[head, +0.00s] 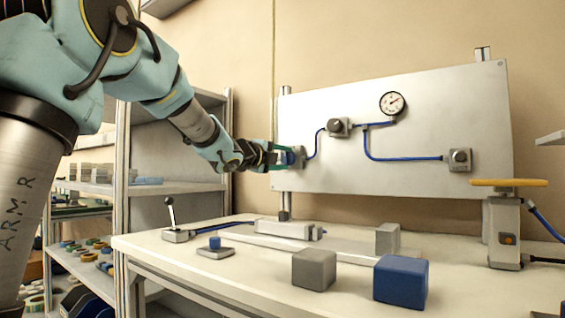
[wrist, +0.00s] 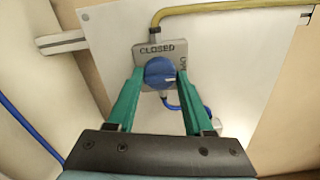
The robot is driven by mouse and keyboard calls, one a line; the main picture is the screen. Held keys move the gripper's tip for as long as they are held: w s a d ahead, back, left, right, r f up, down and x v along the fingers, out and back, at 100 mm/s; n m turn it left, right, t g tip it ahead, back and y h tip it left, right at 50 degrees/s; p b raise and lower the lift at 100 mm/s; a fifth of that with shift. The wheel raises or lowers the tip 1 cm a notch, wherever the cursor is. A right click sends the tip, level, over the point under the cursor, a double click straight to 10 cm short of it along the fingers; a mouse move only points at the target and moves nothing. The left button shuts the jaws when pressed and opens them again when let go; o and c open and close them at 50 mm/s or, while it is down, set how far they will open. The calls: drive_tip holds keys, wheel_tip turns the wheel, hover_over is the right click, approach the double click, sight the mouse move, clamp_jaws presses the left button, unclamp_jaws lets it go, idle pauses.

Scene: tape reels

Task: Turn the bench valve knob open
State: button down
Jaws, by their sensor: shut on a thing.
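The valve knob (wrist: 159,71) is round and blue, on a grey plate (wrist: 146,53) marked CLOSED at its top edge and with partly hidden letters, "OP", at its right side. A small pale mark on the knob seems to point right; its exact angle is hard to tell. My gripper (wrist: 160,76) has its two green fingers on either side of the knob and is shut on it. In the head view, my gripper (head: 280,156) reaches the left end of the upright white panel (head: 400,180), and the knob (head: 290,158) is partly hidden by the fingers.
The panel also carries a round gauge (head: 392,104), blue tubing and two dark knobs. On the bench (head: 240,280) below stand a blue block (head: 401,282), grey blocks, a small lever (head: 171,212) and a yellow handwheel (head: 508,182). Shelves stand at the left.

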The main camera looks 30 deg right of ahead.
idle(0.3)
drive_tip(key=shift+c, duration=1.5)
unclamp_jaws()
drive_tip(key=v, duration=1)
drive_tip(key=shift+s+a, duration=0.15)
drive_tip(key=shift+a, duration=0.25)
drive_tip(key=shift+r, duration=0.15)
